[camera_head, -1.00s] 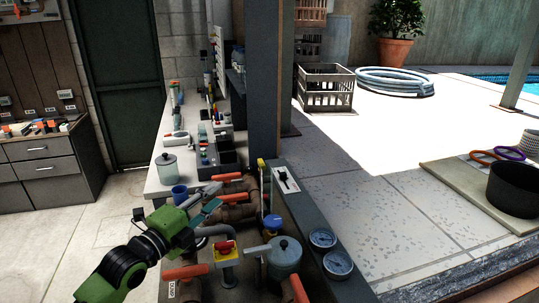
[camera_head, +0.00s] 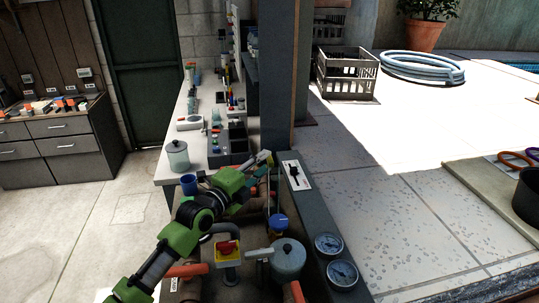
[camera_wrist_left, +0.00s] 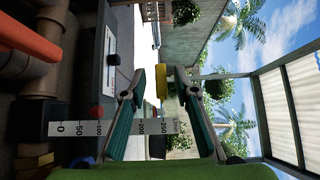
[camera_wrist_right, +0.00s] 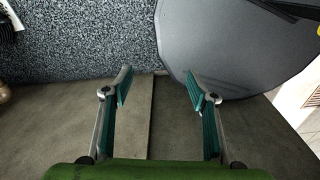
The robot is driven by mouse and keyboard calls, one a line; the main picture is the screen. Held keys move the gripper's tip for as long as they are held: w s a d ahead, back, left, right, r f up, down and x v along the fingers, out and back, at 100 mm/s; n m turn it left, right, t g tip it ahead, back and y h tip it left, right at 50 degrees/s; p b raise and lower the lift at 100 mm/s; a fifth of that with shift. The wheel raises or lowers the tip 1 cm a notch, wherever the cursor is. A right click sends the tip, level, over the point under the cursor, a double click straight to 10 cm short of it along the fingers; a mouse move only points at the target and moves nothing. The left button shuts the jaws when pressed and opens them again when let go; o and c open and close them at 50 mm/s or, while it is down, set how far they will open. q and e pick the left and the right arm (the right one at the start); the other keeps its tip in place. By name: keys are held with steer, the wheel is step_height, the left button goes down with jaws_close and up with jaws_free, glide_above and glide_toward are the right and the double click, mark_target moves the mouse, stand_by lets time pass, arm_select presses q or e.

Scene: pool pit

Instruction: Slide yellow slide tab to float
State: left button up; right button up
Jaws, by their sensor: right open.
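The yellow slide tab (camera_wrist_left: 161,82) shows between the fingertips of my left gripper (camera_wrist_left: 160,75) in the left wrist view. The fingers are parted, with gaps beside the tab; I cannot tell whether either touches it. In the head view my left gripper (camera_head: 261,166) reaches the top of a thin upright rod, beside the post. A white scale strip (camera_wrist_left: 120,128) with numbers crosses the left wrist view. A small red spot (camera_wrist_left: 97,112) beside it may be the float; I cannot tell. My right gripper (camera_wrist_right: 158,85) is open and empty in the right wrist view.
A blue-topped valve (camera_head: 278,224), a yellow and red switch (camera_head: 227,249) and orange-handled pipes crowd the area below the left arm. A panel with two gauges (camera_head: 328,244) stands to the right. A dark post (camera_head: 277,75) rises just behind.

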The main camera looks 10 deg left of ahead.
mark_target(269, 159)
arm_select(q)
steer(key=x, duration=0.2)
steer(key=shift+w+d+r, duration=0.1)
steer(key=shift+w, duration=0.25)
steer(key=shift+w+d, duration=0.15)
steer(key=shift+w, duration=0.15)
arm_select(e)
steer(key=shift+s+d+r, duration=0.15)
steer(key=shift+d+r, duration=0.25)
steer(key=shift+d, duration=0.15)
arm_select(q)
jaws_close()
arm_select(e)
steer(key=shift+f, duration=0.1)
